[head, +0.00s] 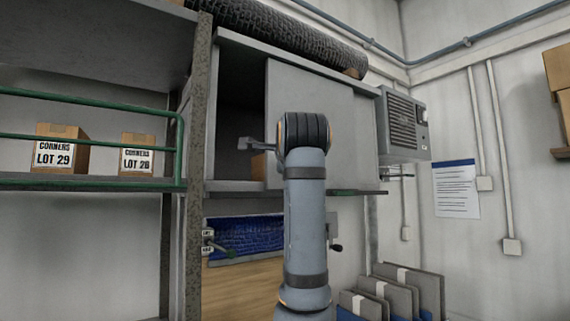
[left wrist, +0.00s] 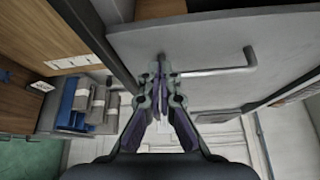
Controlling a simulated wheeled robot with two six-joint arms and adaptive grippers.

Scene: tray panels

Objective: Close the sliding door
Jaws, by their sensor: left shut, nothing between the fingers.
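The sliding door (head: 325,95) is a plain grey panel on the wall cabinet. To its left is a dark opening (head: 241,105), with part of a brown box (head: 258,166) inside. My left arm rises in front of the door in the head view and hides part of it. In the left wrist view my left gripper (left wrist: 160,78) is shut and empty, its tips by one end of the grey bar handle (left wrist: 222,71) on the door (left wrist: 205,38). I cannot tell whether they touch. A small grey piece left of my wrist in the head view is unclear. My right gripper is out of view.
A green-railed shelf (head: 95,184) with two cartons stands left of a post (head: 198,130). A dark roll (head: 285,36) lies on the cabinet. A grey vented box (head: 403,124) hangs to its right. Grey bins (head: 405,285) stand below, near a wooden surface (head: 245,290).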

